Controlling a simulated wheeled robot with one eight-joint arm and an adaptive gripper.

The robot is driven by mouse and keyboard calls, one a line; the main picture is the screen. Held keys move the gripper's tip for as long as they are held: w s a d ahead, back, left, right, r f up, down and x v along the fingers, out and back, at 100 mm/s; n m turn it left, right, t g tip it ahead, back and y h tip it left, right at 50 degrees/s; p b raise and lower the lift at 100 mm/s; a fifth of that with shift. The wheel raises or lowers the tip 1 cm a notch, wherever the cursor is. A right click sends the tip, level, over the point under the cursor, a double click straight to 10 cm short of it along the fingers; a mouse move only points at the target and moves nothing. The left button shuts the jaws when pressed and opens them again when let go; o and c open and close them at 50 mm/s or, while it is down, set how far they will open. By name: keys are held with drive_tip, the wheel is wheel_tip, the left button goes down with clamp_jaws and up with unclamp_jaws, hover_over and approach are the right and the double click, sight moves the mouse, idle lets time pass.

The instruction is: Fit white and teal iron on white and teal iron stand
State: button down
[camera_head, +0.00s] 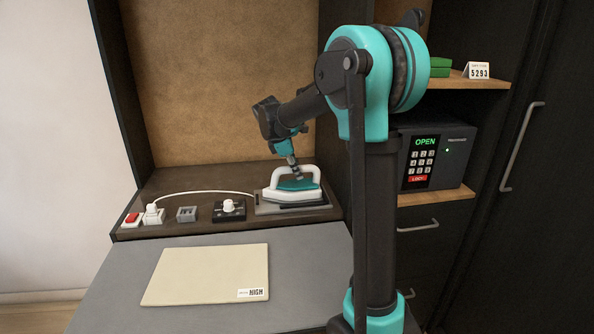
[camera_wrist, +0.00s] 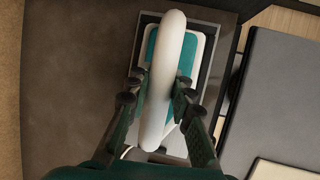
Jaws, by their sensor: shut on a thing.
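The white and teal iron (camera_head: 283,194) is at the right end of the dark back shelf, over the grey stand (camera_head: 264,207) with dark bars. The iron lies roughly level, and I cannot tell whether its sole touches the stand. My gripper (camera_head: 297,176) comes down from above and is shut on the iron's white handle. In the wrist view, the gripper's fingers (camera_wrist: 158,90) are on both sides of the white handle (camera_wrist: 172,45). The teal top of the iron (camera_wrist: 153,46) shows beneath it, inside the stand's rectangular outline (camera_wrist: 213,60). The fingers and handle hide part of the iron.
A red switch (camera_head: 132,218), a white plug (camera_head: 153,214) with a cord, a small grey block (camera_head: 186,214) and a black dial box (camera_head: 229,210) stand left of the stand. A beige mat (camera_head: 205,273) lies on the grey counter in front. A safe (camera_head: 436,156) is at right.

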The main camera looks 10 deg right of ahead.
drive_tip(key=shift+f, duration=0.25)
drive_tip(key=c, duration=1.3)
unclamp_jaws()
drive_tip(key=shift+o, duration=0.2)
